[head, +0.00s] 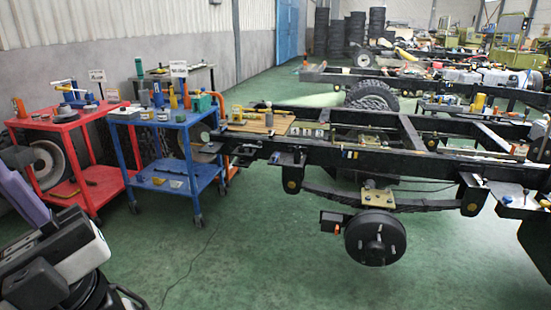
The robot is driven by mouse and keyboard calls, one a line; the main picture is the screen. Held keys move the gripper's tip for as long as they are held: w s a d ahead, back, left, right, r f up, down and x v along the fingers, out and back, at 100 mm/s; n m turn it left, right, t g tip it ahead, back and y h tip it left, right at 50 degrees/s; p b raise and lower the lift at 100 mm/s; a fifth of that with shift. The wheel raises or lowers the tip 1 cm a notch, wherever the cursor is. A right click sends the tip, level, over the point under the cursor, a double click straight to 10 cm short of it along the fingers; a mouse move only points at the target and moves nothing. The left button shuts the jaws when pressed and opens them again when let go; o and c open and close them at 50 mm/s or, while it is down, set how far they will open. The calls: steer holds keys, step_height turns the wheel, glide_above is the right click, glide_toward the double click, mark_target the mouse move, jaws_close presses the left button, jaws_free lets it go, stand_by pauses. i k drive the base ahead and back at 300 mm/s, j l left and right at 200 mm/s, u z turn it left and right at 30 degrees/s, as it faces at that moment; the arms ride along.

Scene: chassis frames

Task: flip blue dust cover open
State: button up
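I cannot pick out a blue dust cover for certain. My gripper is not in view; only purple, black and white parts of my own body show at the lower left.
A blue cart (163,184) and a red cart (100,184) with tools stand at the left. A black wheel hub (375,238) hangs below the chassis. A tire (371,95) stands behind the near rail. The green floor (250,255) in front is mostly clear, with a thin cable.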

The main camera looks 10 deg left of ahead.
mark_target(274, 157)
steer(key=i+j, duration=0.1)
steer(key=i, duration=0.75)
steer(key=i+j, duration=0.15)
steer(key=i, duration=0.7)
steer(key=i+j, duration=0.1)
steer(key=i, duration=0.75)
steer(key=j+u, duration=0.05)
